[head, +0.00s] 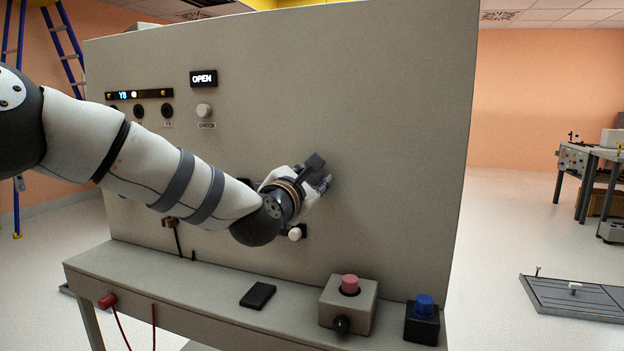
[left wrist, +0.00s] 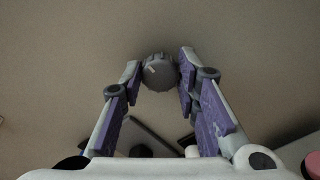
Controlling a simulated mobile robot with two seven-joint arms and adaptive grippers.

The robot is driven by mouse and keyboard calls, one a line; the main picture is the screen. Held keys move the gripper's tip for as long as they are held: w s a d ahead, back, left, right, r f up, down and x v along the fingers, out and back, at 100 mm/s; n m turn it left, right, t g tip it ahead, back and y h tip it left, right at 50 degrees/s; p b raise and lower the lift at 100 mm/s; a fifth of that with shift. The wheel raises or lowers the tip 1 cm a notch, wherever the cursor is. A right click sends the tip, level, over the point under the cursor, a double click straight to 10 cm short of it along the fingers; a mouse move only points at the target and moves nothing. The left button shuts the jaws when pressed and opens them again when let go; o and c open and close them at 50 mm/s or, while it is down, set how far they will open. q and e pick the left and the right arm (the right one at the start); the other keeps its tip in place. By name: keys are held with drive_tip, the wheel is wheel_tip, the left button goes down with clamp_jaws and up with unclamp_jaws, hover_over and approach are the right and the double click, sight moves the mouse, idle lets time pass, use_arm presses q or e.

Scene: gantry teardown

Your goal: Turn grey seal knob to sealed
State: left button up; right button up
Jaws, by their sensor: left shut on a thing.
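The grey seal knob (left wrist: 159,72) is round with a ridged edge and a short pale mark on its face, toward the left in the left wrist view. It sits against the beige panel (head: 390,120). My left gripper (head: 323,184) reaches the panel from the left and is shut on the knob. In the left wrist view its two purple-padded fingers (left wrist: 160,70) stand on either side of the knob. In the head view the gripper hides the knob. A display (head: 203,78) on the panel reads OPEN. My right gripper is not in view.
A white CHECK button (head: 204,110) is under the display. A ledge (head: 205,300) below holds a black flat block (head: 258,295), a box with a pink button (head: 349,285) and a blue button (head: 424,306). The panel right of my gripper is bare.

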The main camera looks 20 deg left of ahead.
use_arm(q)
drive_tip(key=shift+r, duration=0.1)
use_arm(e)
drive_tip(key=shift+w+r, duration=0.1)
use_arm(q)
drive_tip(key=m+p, duration=0.4)
drive_tip(key=m, duration=1)
drive_tip(key=shift+m, duration=1.9)
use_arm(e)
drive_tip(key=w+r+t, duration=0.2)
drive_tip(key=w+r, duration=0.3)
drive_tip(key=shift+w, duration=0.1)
use_arm(q)
drive_tip(key=o, duration=1.2)
drive_tip(key=shift+c, duration=0.2)
